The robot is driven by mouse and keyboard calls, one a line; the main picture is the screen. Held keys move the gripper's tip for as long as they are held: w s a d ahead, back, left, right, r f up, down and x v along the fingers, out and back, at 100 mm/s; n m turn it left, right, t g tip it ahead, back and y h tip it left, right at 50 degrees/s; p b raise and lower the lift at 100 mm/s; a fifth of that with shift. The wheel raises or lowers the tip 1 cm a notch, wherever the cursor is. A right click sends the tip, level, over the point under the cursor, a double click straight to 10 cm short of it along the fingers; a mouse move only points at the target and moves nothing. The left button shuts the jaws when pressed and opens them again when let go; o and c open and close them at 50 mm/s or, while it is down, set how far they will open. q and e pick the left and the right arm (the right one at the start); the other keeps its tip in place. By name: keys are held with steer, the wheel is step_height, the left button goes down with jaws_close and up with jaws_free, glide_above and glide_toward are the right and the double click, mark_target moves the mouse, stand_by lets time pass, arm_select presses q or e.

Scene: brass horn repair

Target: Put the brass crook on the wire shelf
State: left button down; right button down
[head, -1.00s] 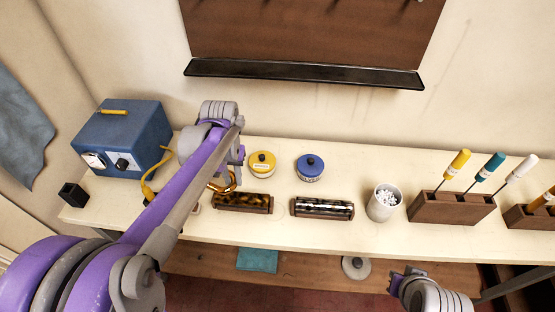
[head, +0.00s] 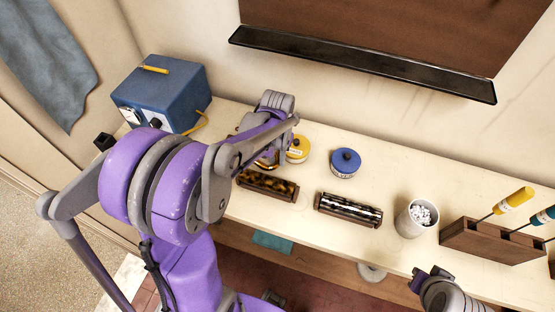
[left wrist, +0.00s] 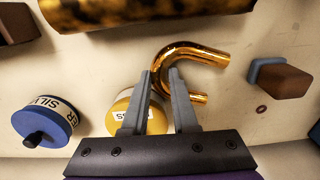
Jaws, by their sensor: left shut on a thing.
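The brass crook, a shiny curved tube, shows in the left wrist view (left wrist: 212,55) and as a small part in the head view (head: 270,163). My left gripper (left wrist: 161,76) is shut on it, with its fingers at the left end of the curve. In the head view my left arm hides most of that gripper. The crook is over the cream bench, beside the yellow pot (head: 298,150); I cannot tell whether it touches the bench. My right gripper (head: 422,279) is at the bench's front edge, its jaws unclear. I see no wire shelf.
A blue box (head: 160,92) stands at the back left. A blue pot (head: 345,162), two wooden trays (head: 267,186) (head: 348,209), a white cup (head: 416,218) and a screwdriver rack (head: 490,244) stand along the bench. A dark ledge (head: 360,63) hangs above. A brown block (left wrist: 284,80) lies right of the crook.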

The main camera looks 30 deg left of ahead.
arm_select(q)
steer(key=shift+f, duration=0.5)
steer(key=shift+f, duration=0.1)
steer(key=shift+f, duration=0.15)
steer(key=c, duration=0.7)
jaws_free()
